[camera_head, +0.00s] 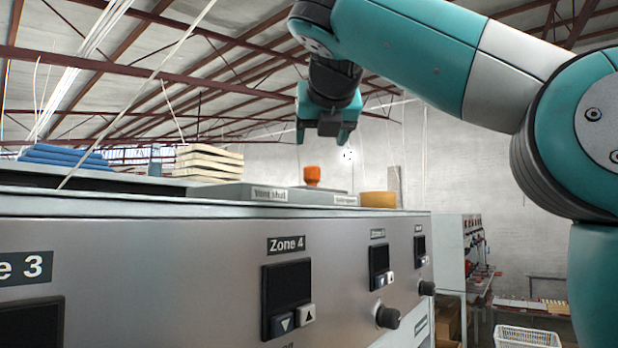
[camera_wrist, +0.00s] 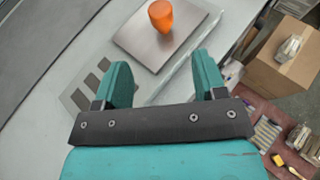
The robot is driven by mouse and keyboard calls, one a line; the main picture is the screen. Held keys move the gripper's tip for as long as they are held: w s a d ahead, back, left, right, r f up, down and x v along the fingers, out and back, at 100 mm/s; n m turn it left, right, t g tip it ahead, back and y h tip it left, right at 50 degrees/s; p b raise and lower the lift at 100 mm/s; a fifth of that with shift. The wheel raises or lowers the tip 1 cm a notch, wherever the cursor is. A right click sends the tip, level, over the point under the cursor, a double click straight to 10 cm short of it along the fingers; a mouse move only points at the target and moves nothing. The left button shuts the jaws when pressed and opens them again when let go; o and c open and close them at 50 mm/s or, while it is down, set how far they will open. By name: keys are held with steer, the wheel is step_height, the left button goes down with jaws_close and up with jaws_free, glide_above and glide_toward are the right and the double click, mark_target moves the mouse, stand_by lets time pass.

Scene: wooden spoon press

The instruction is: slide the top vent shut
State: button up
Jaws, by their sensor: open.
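The top vent has a grey metal slide plate (camera_wrist: 138,38) with an orange knob (camera_wrist: 160,15) standing on it. Dark slots (camera_wrist: 91,84) show uncovered to the lower left of the plate in the wrist view. In the head view the orange knob (camera_head: 312,175) stands on top of the machine, behind a grey ledge with a label (camera_head: 269,194) that seems to read "Vent shut". My gripper (camera_head: 325,133) hangs above the knob, apart from it, fingers pointing down. In the wrist view my gripper (camera_wrist: 163,72) is open and empty, with the knob beyond its fingertips.
Blue folded cloths (camera_head: 62,157) and a pale stack (camera_head: 208,163) lie left on the machine top. A tan block (camera_head: 377,200) sits right of the knob. The front panel (camera_head: 180,260) has displays and dark dials. A cardboard box (camera_wrist: 285,70) stands beyond the machine's edge.

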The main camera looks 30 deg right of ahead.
mark_target(314, 167)
steer(key=p+x, duration=0.1)
steer(key=x, duration=1.1)
steer(key=shift+w+d+f, duration=0.1)
steer(key=shift+d, duration=0.05)
steer(key=shift+w+d+f+p, duration=0.2)
steer(key=shift+w+f+p, duration=0.2)
steer(key=shift+w, duration=0.15)
